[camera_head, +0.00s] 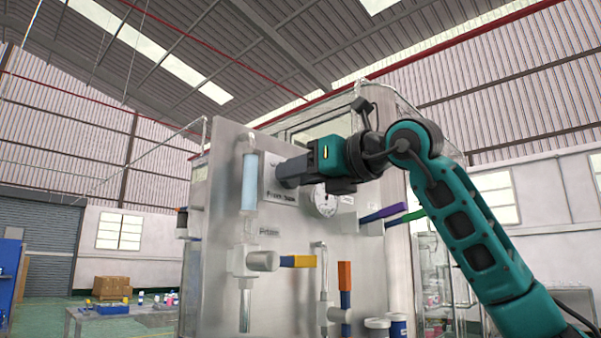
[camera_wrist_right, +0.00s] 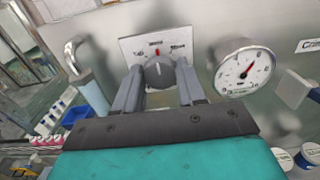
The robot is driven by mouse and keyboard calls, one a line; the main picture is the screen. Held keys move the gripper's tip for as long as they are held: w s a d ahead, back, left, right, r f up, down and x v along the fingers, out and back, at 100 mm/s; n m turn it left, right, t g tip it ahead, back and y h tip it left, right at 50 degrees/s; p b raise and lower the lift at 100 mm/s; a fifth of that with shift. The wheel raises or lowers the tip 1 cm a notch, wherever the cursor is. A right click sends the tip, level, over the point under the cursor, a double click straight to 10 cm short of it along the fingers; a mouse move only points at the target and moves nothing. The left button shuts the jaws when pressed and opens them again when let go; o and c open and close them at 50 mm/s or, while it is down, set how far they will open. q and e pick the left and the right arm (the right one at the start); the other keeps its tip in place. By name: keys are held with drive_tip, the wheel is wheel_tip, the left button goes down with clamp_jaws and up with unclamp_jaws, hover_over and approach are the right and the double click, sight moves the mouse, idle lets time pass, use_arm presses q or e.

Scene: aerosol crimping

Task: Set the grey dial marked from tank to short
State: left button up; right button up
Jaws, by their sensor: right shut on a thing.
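The grey dial (camera_wrist_right: 159,73) sits on a white label plate (camera_wrist_right: 135,45) on the panel in the right wrist view. The plate has a small mark at left, top and right, but the lettering is too small to read surely. A red mark shows at the dial's top edge, close to the middle label. My right gripper (camera_wrist_right: 160,88) is shut on the dial, one finger on each side. In the head view my right gripper (camera_head: 283,174) reaches the panel and hides the dial. My left gripper is in neither view.
A round pressure gauge (camera_wrist_right: 245,70) is right of the dial. A pale blue sight tube (camera_head: 249,182) stands left of it. Below are a yellow-handled valve (camera_head: 298,261) and an orange-and-blue handle (camera_head: 345,275). Purple (camera_head: 383,213) and green handles stick out at right.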

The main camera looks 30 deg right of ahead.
use_arm(q)
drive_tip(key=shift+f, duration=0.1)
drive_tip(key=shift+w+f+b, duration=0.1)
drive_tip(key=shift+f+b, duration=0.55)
drive_tip(key=shift+b, duration=0.2)
use_arm(e)
drive_tip(key=shift+d+m, duration=0.15)
drive_tip(key=shift+m, duration=4.35)
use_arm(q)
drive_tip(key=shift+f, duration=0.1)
use_arm(e)
drive_tip(key=o, duration=1.1)
drive_tip(key=shift+c, duration=0.2)
use_arm(q)
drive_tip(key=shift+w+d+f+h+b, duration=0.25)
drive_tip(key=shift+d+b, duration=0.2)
drive_tip(key=shift+b, duration=0.45)
use_arm(e)
drive_tip(key=v, duration=1.3)
